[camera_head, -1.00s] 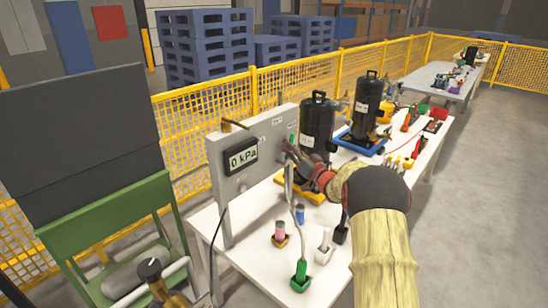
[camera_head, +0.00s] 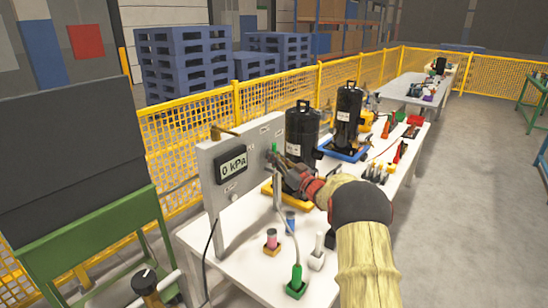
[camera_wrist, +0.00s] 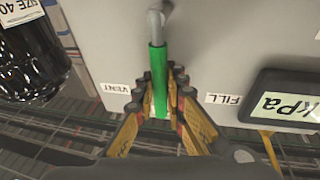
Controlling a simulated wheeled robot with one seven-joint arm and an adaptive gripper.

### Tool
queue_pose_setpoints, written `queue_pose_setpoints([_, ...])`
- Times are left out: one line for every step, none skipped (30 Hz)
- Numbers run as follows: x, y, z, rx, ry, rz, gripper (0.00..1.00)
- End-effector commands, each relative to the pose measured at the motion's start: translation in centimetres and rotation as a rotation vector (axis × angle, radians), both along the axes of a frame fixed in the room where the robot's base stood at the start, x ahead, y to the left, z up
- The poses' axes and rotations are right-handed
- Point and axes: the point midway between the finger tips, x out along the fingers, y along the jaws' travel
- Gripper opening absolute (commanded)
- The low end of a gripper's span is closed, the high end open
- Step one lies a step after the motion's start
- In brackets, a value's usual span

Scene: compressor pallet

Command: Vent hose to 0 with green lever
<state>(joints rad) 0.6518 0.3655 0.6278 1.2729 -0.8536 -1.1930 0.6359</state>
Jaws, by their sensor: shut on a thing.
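The green lever (camera_head: 275,148) stands on the grey panel (camera_head: 207,172), and in the wrist view it (camera_wrist: 158,68) lies between the VENT label (camera_wrist: 115,88) and the FILL label (camera_wrist: 222,98). My gripper (camera_wrist: 160,95) is shut on the lever, a finger on each side; its fingers also show at the panel in the head view (camera_head: 273,160). The display (camera_head: 233,165) reads 0 kPa. A pale hose (camera_head: 283,222) hangs below the lever and runs down to a green fitting (camera_head: 296,281) on the table. My fingers partly hide the lever in the head view.
Two black compressors (camera_head: 302,137) (camera_head: 347,118) stand on the white table (camera_head: 245,258) close behind my gripper. Small coloured fittings (camera_head: 271,241) stand in front of the panel. A yellow fence (camera_head: 180,150) runs behind. Grey floor is open at the right (camera_head: 470,190).

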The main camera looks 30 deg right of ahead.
Motion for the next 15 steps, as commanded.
queue_pose_setpoints([0.0, 0.09, -0.26, 0.002, 0.003, 0.002, 0.0])
queue_pose_setpoints([0.0, 0.09, -0.26, 0.002, 0.003, 0.002, 0.0])
queue_pose_setpoints([0.0, 0.1, -0.27, 0.002, 0.004, 0.002, 0.0])
queue_pose_setpoints([0.0, 0.09, -0.27, 0.002, 0.004, 0.002, 0.12])
queue_pose_setpoints([0.0, 0.09, -0.28, 0.002, 0.004, 0.002, 0.14])
queue_pose_setpoints([0.0, 0.09, -0.27, 0.002, 0.004, 0.002, 0.17])
queue_pose_setpoints([0.01, 0.08, -0.25, 0.002, 0.003, 0.002, 0.18])
queue_pose_setpoints([0.0, 0.07, -0.23, 0.002, 0.003, 0.001, 0.2])
queue_pose_setpoints([0.01, 0.07, -0.21, 0.002, 0.003, 0.001, 0.22])
queue_pose_setpoints([0.01, 0.06, -0.19, 0.002, 0.003, 0.001, 0.24])
queue_pose_setpoints([0.01, 0.05, -0.17, 0.002, 0.002, 0.0, 0.26])
queue_pose_setpoints([0.01, 0.05, -0.16, 0.002, 0.002, 0.0, 0.28])
queue_pose_setpoints([0.01, 0.04, -0.14, 0.002, 0.002, 0.0, 0.3])
queue_pose_setpoints([0.0, 0.04, -0.13, 0.002, 0.002, 0.0, 0.31])
queue_pose_setpoints([0.0, 0.03, -0.12, 0.002, 0.002, 0.0, 0.32])
